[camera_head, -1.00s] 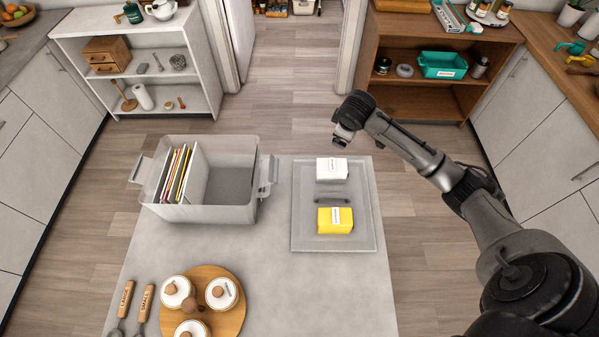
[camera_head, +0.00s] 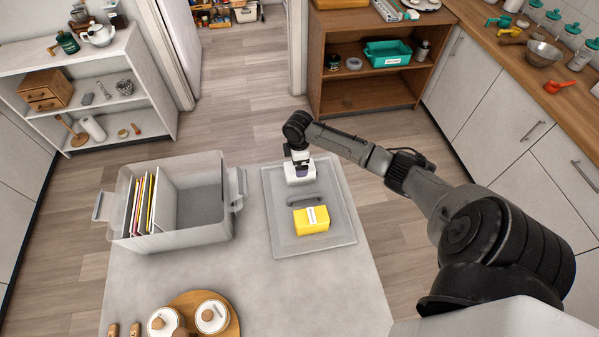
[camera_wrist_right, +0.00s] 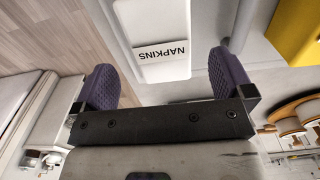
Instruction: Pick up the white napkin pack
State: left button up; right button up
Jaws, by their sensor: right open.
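The white napkin pack (camera_head: 300,179) lies at the far end of the clear tray (camera_head: 340,233). In the right wrist view the napkin pack (camera_wrist_right: 160,72) shows its "NAPKINS" label. My right gripper (camera_head: 299,160) is at the pack from above and partly covers it in the head view. In the right wrist view my right gripper (camera_wrist_right: 165,70) is open, with its purple-padded fingers to either side of the pack's near end. A gap shows beside the fingers, and no firm contact can be made out. My left gripper is out of view.
A grey bin (camera_head: 190,240) with upright folders stands left of the tray. Lidded jars (camera_head: 212,316) sit on a round wooden board.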

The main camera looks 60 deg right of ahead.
jog(key=shift+s+f, duration=0.2)
jog(key=shift+f, duration=3.05)
jog(key=c, duration=1)
